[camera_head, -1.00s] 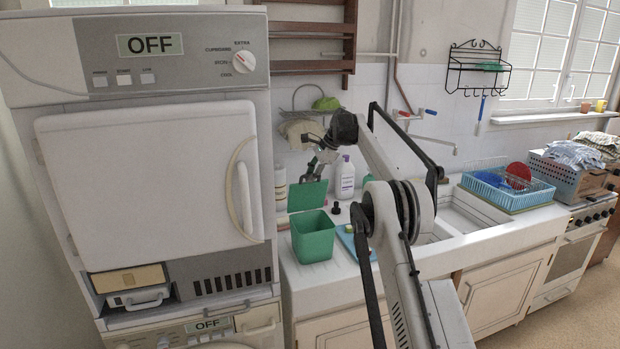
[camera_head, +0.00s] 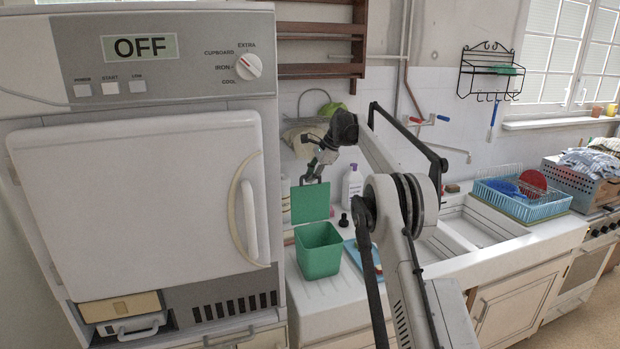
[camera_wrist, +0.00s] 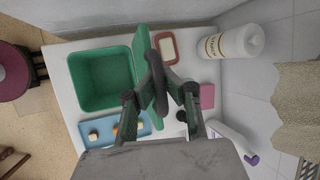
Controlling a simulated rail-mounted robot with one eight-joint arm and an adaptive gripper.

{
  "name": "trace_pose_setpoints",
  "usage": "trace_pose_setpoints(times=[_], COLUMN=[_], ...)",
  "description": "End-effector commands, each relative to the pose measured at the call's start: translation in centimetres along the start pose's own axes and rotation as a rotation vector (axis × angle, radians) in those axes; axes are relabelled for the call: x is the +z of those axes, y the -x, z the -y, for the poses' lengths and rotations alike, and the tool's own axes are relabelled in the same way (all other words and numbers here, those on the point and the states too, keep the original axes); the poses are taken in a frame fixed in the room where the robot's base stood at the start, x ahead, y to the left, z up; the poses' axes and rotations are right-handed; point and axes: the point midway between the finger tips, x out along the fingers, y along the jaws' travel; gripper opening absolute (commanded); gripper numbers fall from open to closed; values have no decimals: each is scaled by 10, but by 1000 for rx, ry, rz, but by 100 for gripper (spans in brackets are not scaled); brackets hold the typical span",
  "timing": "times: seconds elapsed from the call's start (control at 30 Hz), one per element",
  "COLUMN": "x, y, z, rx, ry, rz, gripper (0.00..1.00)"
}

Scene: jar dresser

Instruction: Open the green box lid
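The green box (camera_head: 319,252) stands on the counter beside the dryer, with its top uncovered. Its green lid (camera_head: 310,202) stands roughly upright at the box's back edge. My gripper (camera_head: 312,178) is at the lid's upper edge. In the wrist view, the empty inside of the box (camera_wrist: 102,82) shows to the left, and the lid (camera_wrist: 141,57) is a narrow green strip along its right side. My gripper's fingers (camera_wrist: 160,50) are close together beside the lid, overlapping part of it. Whether they pinch it is not clear.
A blue tray (camera_wrist: 103,132) with small items lies beside the box. White bottles (camera_head: 352,185) (camera_wrist: 233,42) stand behind. The dryer (camera_head: 140,200) closes off the left. The sink (camera_head: 480,225) and a blue dish rack (camera_head: 520,200) are to the right.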

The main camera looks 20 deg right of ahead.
Motion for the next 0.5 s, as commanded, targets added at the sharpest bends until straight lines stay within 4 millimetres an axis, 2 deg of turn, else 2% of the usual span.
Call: trace_pose_setpoints(times=[0.47,0.5], x=[0,0], y=[0,0], z=[0,0], rx=[0,0], ry=[0,0], rz=[0,0], gripper=[0,6])
